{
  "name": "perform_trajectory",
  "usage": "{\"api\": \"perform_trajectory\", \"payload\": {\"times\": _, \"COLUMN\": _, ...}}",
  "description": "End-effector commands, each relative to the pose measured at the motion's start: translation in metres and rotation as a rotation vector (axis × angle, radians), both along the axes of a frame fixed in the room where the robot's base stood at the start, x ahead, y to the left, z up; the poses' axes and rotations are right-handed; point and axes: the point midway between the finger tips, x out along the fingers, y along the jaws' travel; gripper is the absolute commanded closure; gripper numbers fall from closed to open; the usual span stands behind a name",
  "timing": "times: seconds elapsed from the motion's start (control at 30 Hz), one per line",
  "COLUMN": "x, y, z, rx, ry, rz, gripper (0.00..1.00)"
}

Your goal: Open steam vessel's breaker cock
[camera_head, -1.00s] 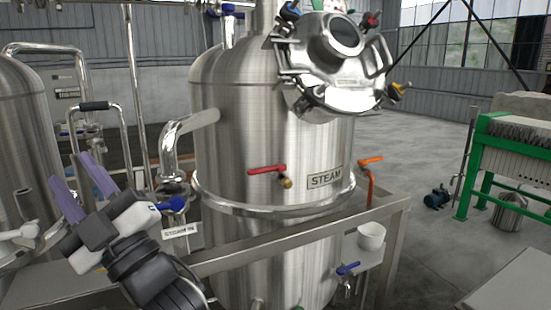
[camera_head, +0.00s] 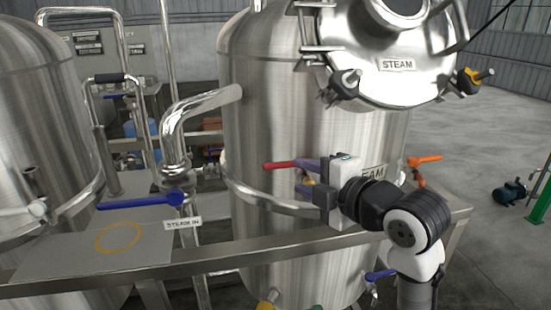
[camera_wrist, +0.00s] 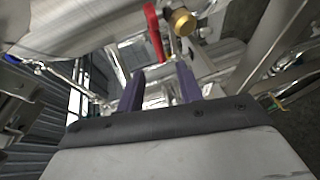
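The steam vessel (camera_head: 265,110) is a tall brushed-steel tank with a STEAM plate on its lid. Its cock on the front has a red lever (camera_head: 281,165) pointing left, roughly level. In the wrist view the red lever (camera_wrist: 153,32) and its brass end (camera_wrist: 183,22) lie beyond the fingertips. My gripper (camera_head: 303,177) is at the cock, its purple fingers pointing left and covering part of it. In the wrist view my gripper (camera_wrist: 160,80) has its fingers apart with nothing gripped between them. I cannot tell whether a finger touches the cock.
A blue lever (camera_head: 140,202) labelled STEAM IN is at the left. An orange-handled valve (camera_head: 424,160) is right of my gripper, and a blue-handled tap (camera_head: 380,275) is below. A steel frame rail (camera_head: 235,262) crosses the front. Another tank (camera_head: 40,120) stands left.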

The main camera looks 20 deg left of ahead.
Motion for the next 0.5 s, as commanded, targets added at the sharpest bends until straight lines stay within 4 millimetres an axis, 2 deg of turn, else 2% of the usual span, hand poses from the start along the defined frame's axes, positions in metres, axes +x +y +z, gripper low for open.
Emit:
{"api": "perform_trajectory", "payload": {"times": 0.3, "x": 0.036, "y": 0.058, "z": -0.009, "rx": 0.002, "ry": 0.006, "rz": 0.003, "gripper": 0.64}}
{"api": "perform_trajectory", "payload": {"times": 0.5, "x": 0.053, "y": 0.084, "z": -0.016, "rx": 0.002, "ry": 0.004, "rz": 0.002, "gripper": 0.64}}
